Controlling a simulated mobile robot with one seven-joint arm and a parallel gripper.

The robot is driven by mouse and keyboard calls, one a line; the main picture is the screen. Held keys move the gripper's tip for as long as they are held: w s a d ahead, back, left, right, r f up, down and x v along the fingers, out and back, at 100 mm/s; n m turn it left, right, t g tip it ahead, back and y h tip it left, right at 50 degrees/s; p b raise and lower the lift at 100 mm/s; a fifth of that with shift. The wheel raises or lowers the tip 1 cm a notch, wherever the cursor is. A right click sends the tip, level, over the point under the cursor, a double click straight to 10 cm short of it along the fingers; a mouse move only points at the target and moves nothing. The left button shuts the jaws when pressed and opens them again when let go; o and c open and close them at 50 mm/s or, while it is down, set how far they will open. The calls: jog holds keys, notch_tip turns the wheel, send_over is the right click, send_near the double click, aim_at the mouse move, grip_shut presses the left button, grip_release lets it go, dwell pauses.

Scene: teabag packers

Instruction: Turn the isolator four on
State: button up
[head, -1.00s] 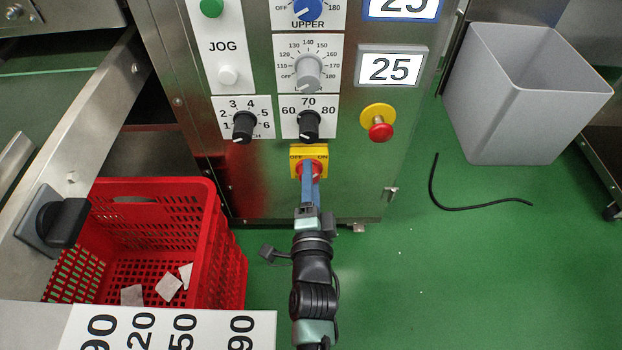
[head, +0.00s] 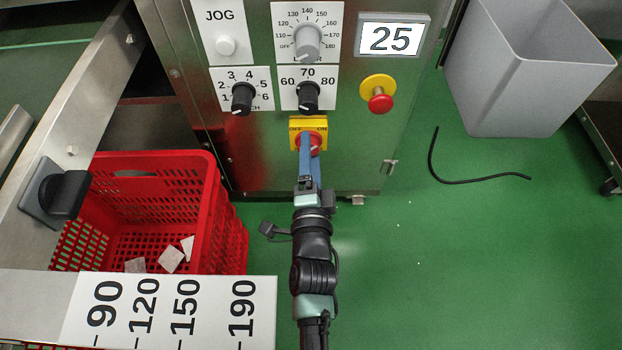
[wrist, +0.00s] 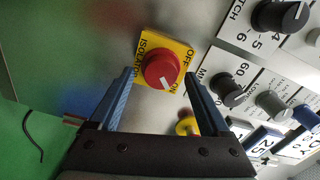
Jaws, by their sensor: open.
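The isolator is a red rotary knob on a yellow plate (head: 295,124) low on the steel cabinet front, with OFF at the top left and ON at the top right. In the wrist view the red knob (wrist: 158,70) shows fully, and its white mark points toward the ON word. The plate reads ISOLATOR there; I cannot read a number on it. My gripper (head: 309,143) is open, with its blue fingers in front of the isolator and partly hiding the knob. In the wrist view my gripper (wrist: 158,74) has one finger on each side of the knob; contact is not clear.
Black dials (head: 308,96) sit just above the isolator, and a red emergency button (head: 380,99) is to its right. A red crate (head: 205,210) stands at left, beside a black handle (head: 66,194). A grey bin (head: 520,100) is at right.

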jog(key=s+p, duration=0.4)
jog(key=s, duration=0.8)
jog(key=shift+p, duration=0.4)
